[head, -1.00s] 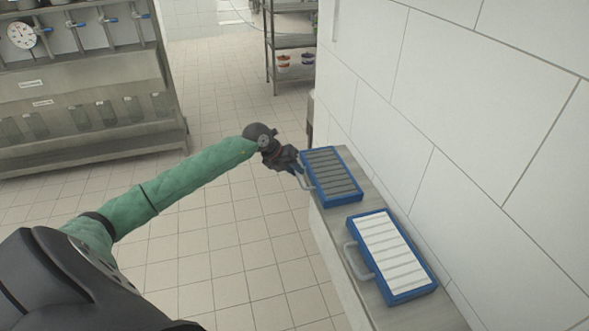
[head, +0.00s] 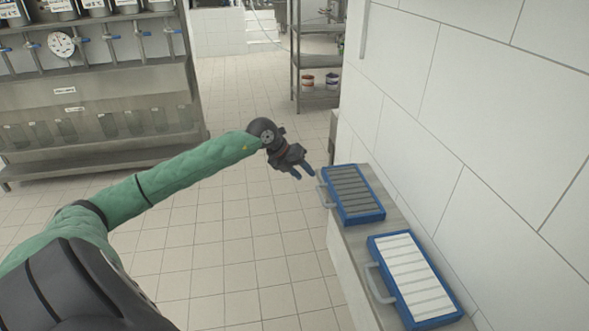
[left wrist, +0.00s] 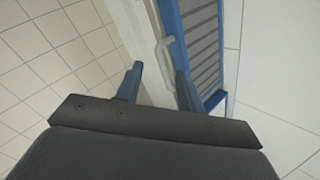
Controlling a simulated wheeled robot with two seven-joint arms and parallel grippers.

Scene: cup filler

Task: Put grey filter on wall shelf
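The grey filter (head: 352,193) has a blue frame and grey slats. It lies on the wall shelf (head: 345,243), at the shelf's far end, with its grey handle (head: 325,188) on the left side. My left gripper (head: 305,172) is open and empty, just left of the handle and apart from it in the head view. In the left wrist view the open fingers (left wrist: 157,82) point toward the grey filter (left wrist: 203,45), and its pale handle (left wrist: 165,50) shows just ahead of the fingertips. My right gripper is not in view.
A white filter (head: 413,277) in a blue frame lies on the nearer part of the shelf. A tiled wall (head: 480,130) bounds the right side. A steel cup-filling machine (head: 90,90) stands at the left and a metal rack (head: 318,75) at the back. The floor between is clear.

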